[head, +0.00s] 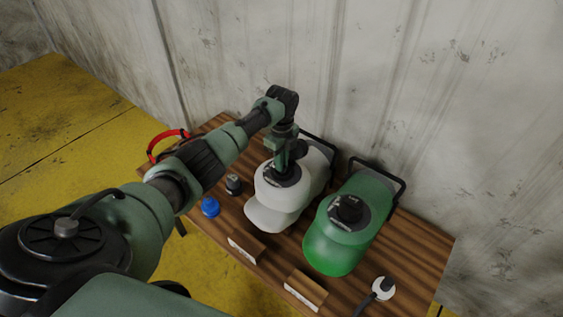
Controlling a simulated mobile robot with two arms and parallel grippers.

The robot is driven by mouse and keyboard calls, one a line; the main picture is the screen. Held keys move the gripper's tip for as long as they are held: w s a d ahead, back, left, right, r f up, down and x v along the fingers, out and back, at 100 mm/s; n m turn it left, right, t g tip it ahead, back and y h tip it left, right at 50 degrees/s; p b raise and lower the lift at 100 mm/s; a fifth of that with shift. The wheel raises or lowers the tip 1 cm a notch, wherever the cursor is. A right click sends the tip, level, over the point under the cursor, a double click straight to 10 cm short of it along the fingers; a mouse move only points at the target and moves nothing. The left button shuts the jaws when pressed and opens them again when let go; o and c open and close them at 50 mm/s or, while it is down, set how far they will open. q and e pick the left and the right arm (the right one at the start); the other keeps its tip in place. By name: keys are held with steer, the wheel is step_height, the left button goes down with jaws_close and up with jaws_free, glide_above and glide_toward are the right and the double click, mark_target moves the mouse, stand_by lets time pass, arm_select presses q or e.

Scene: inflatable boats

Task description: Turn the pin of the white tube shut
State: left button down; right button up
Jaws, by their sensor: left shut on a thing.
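The white tube (267,218) lies on the wooden table, with a dark round valve plate (281,177) on its upper side. My left arm reaches over from the left, and its gripper (284,160) points down onto that plate. The left gripper is shut on the pin of the white tube, at the middle of the plate. The jaws mostly hide the pin, so I cannot tell how far it is turned. My right gripper is not in view.
A green tube (330,245) with a black pin (348,208) lies to the right. A blue cap (210,207), a dark small cap (233,184), a red ring (152,149), two label blocks and a white-headed tool (383,289) are also on the table (425,246). A wall stands behind.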

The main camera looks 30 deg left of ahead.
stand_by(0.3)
arm_select(q)
steer(key=c, duration=1.5)
jaws_free()
steer(key=shift+r, duration=0.1)
step_height(320, 180, up, 8)
steer(key=shift+f+b, duration=0.15)
steer(key=shift+b, duration=0.45)
